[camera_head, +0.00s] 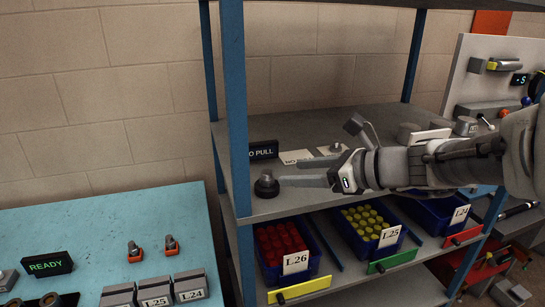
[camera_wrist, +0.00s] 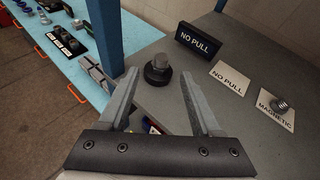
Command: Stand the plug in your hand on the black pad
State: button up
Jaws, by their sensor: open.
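The grey plug (camera_wrist: 158,62) stands upright on the round black pad (camera_wrist: 157,77) near the shelf's left end. In the head view the plug (camera_head: 266,177) and pad (camera_head: 267,190) are small and dark, so the exact seating is hard to see. My gripper (camera_head: 291,172) is open and empty, reaching in from the right with its fingertips just short of the plug. In the wrist view my gripper (camera_wrist: 159,78) has one finger on each side of the line to the plug, with visible gaps and no contact seen.
A NO PULL sign (camera_wrist: 199,42) stands behind the pad. Label plates (camera_wrist: 229,77) lie to the right, one bearing a small metal part (camera_wrist: 282,105). A blue shelf post (camera_head: 234,100) rises close left. Bins of red caps (camera_head: 280,244) and yellow caps (camera_head: 364,222) sit below.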

jog(key=s+f+n+g+h, duration=0.4)
jog(key=s+n, duration=0.9)
jog(key=s, duration=0.1)
jog(key=s+d+f+n+t+h, duration=0.1)
jog(key=s+d+n+h, duration=0.4)
jog(key=n, duration=0.6)
jog(key=d+f+h, duration=0.1)
jog(key=d, duration=0.1)
jog(key=shift+s+d+f+n+h, duration=0.2)
jog(key=shift+s+d+n+h, duration=0.1)
jog(key=shift+s+d+h, duration=0.1)
